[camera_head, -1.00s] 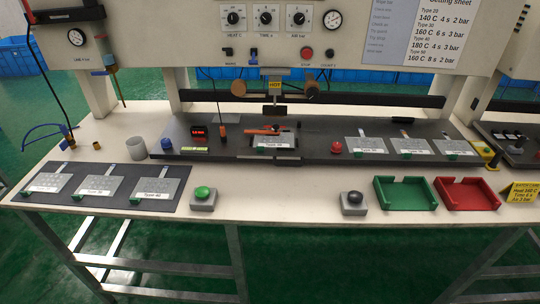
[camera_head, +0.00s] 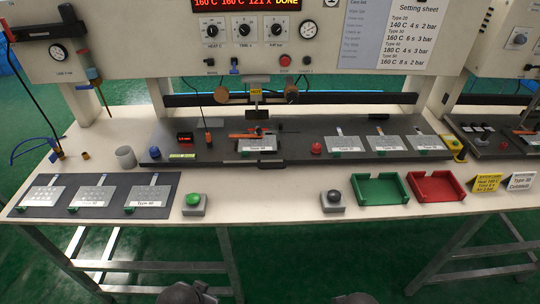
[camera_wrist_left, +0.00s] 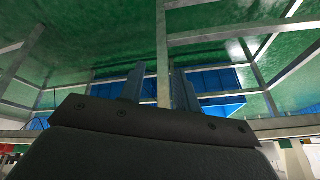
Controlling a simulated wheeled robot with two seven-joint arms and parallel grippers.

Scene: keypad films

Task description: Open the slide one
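In the head view the heat press stands at the back, with its head and yellow HOT label (camera_head: 256,92) raised above a long dark bed (camera_head: 300,165). A grey keypad film (camera_head: 257,144) lies mid-bed below the head, with an orange-red part across its back edge. A small black lip (camera_head: 270,164) juts from the bed's front edge before this film. I cannot tell for sure which part is the slide. My left gripper (camera_wrist_left: 158,92) shows in the left wrist view, fingers apart and nothing between them, facing table legs and green floor. My right gripper is not identifiable.
Films lie on the left mat (camera_head: 58,213) and on the bed's right side. A green button (camera_head: 194,200), a black button (camera_head: 333,197), a green tray (camera_head: 368,202) and a red tray (camera_head: 411,199) line the table front. The display (camera_head: 246,4) reads DONE.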

